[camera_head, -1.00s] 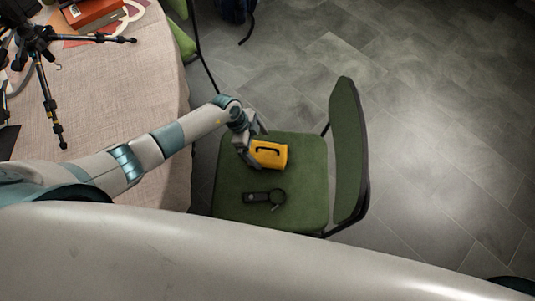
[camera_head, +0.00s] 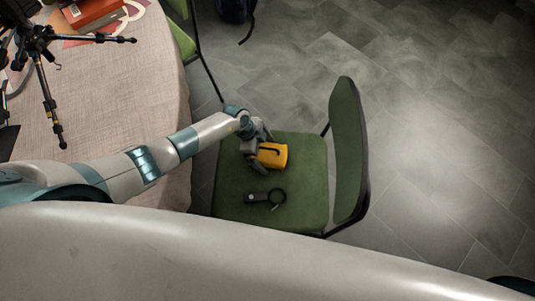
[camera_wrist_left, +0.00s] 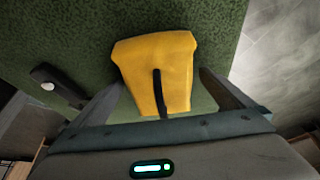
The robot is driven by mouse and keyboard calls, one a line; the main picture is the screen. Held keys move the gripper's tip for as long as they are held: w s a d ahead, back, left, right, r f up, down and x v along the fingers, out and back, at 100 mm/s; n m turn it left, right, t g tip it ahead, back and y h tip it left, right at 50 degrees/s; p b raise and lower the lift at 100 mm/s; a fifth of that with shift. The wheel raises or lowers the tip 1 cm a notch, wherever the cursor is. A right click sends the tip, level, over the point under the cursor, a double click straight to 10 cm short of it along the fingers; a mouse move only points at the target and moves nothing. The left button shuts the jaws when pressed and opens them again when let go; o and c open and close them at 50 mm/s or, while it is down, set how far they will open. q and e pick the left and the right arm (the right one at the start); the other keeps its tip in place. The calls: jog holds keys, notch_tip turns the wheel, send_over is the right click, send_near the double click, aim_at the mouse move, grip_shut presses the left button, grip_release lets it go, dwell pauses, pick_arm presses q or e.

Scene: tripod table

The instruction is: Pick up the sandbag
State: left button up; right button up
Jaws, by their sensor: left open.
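The sandbag is a yellow block-like bag (camera_head: 273,156) with a black strap handle, lying on the green chair seat (camera_head: 305,190). In the left wrist view the sandbag (camera_wrist_left: 158,68) lies ahead of my left gripper, with its strap end towards the palm. My left gripper (camera_head: 262,155) is at the sandbag's left side, over the seat. In the left wrist view its two fingers (camera_wrist_left: 160,92) are spread, one on each side of the strap end, with gaps visible. It holds nothing. My right gripper is not in view.
A dark handled object (camera_head: 265,197) lies on the seat in front of the sandbag. The chair backrest (camera_head: 347,150) rises on the right. A cloth-covered table (camera_head: 110,90) with a black tripod (camera_head: 40,45) is on the left. The floor beyond is mostly clear.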

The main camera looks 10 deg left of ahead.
pick_arm(q)
jog(key=shift+c, duration=1.3)
jog(key=c, duration=1.5)
jog(key=shift+w+r, duration=0.1)
jog(key=shift+c, duration=0.4)
jog(key=shift+r, duration=0.15)
